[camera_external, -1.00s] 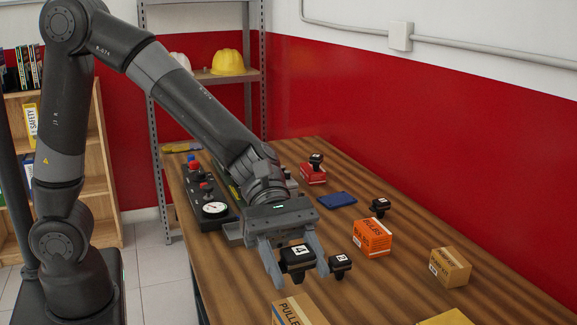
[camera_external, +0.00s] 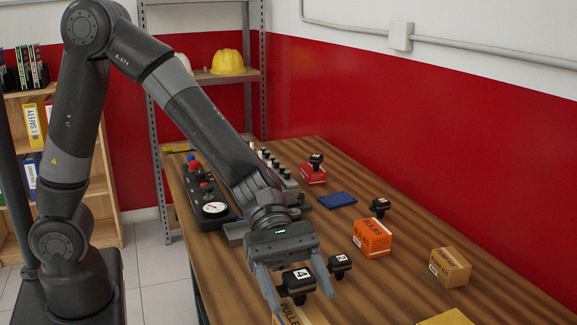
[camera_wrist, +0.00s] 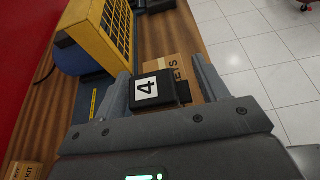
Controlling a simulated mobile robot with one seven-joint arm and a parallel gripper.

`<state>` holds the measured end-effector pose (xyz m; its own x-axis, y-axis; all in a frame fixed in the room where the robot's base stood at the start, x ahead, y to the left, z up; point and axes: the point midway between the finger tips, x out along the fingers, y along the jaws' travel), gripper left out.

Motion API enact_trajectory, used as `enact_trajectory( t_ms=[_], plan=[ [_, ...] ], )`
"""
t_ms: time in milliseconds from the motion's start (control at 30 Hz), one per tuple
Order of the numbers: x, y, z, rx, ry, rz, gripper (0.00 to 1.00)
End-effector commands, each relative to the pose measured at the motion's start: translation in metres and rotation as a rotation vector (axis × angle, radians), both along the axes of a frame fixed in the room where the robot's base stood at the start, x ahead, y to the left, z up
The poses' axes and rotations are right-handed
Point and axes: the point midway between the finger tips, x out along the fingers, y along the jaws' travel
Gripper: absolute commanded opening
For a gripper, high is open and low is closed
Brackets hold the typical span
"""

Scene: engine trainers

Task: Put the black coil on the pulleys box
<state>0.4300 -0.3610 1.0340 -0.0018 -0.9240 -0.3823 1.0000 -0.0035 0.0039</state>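The black coil (camera_external: 298,281) has a white label with a 4 on its top. It is between the fingers of my gripper (camera_external: 300,300), low over the cardboard pulleys box (camera_external: 302,315); the wrist view also shows the coil (camera_wrist: 158,90) against the box (camera_wrist: 182,66). The fingers look spread, with cardboard showing between the coil and the right finger in the wrist view. The left finger is very close to the coil. The coil seems to rest on the box top, but its underside is hidden.
Another black coil (camera_external: 340,264) stands close to my right finger. An orange box (camera_external: 372,238), a coil (camera_external: 380,207) behind it, a small cardboard box (camera_external: 450,267) and a blue item (camera_external: 337,200) are on the table (camera_external: 400,290). A gauge panel (camera_external: 207,197) lies behind my gripper.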

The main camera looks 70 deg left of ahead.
Motion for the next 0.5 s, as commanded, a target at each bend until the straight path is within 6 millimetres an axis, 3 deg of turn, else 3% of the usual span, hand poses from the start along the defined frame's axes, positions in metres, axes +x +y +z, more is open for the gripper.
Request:
enact_trajectory(
  t_ms=[367,500],
  plan=[
    [0.000,0.000,0.004,0.000,-0.003,0.000,0.72],
    [0.001,0.019,0.011,0.000,-0.003,0.004,0.72]
  ],
)
